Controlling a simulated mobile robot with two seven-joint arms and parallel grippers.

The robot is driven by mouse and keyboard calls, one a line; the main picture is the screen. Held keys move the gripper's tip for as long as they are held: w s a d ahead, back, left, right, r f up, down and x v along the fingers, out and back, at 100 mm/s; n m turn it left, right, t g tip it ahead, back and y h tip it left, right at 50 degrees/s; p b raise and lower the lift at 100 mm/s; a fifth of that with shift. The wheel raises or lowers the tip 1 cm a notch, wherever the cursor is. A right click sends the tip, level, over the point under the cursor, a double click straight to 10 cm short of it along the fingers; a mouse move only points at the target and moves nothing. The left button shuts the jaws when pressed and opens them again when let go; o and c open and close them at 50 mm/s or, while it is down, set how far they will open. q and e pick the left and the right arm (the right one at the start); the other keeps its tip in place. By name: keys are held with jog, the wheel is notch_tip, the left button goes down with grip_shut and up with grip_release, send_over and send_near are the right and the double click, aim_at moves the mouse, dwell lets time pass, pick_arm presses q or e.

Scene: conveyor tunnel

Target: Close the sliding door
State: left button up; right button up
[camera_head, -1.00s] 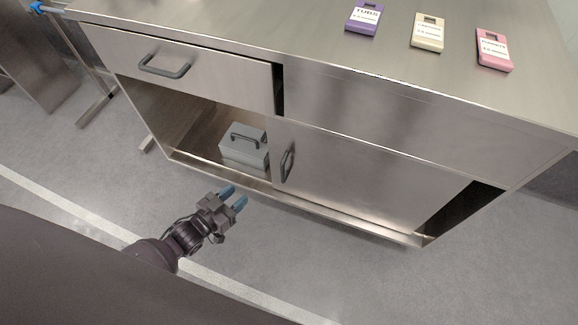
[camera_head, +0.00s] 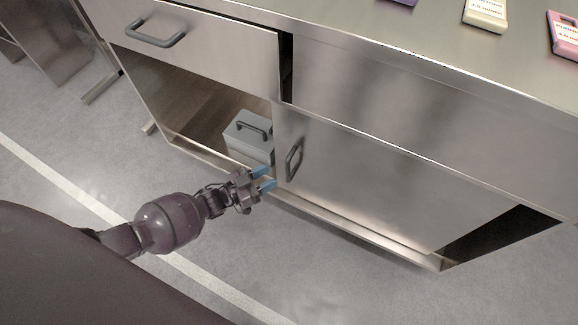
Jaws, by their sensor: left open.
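The sliding door (camera_head: 380,185) is a plain metal panel on the front of a steel cabinet. It covers the middle part, with the left part of the lower compartment open and a dark gap at the right end. Its dark handle (camera_head: 293,160) stands near the door's left edge. My left gripper (camera_head: 268,179) is open with blue fingertips. It is in front of the cabinet, just left of and a little below the handle in the picture, and no contact with the handle shows. My right gripper is not in view.
A grey box with a handle (camera_head: 247,141) sits inside the open left compartment. A drawer (camera_head: 200,50) with a dark handle is above it. Several coloured labelled cards, one cream (camera_head: 485,15), lie on the cabinet top. The floor (camera_head: 340,285) in front is clear.

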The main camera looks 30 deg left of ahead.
aim_at(288, 168)
pick_arm(q)
jog(key=shift+b+x, duration=0.6)
jog(key=shift+x, duration=3)
grip_shut()
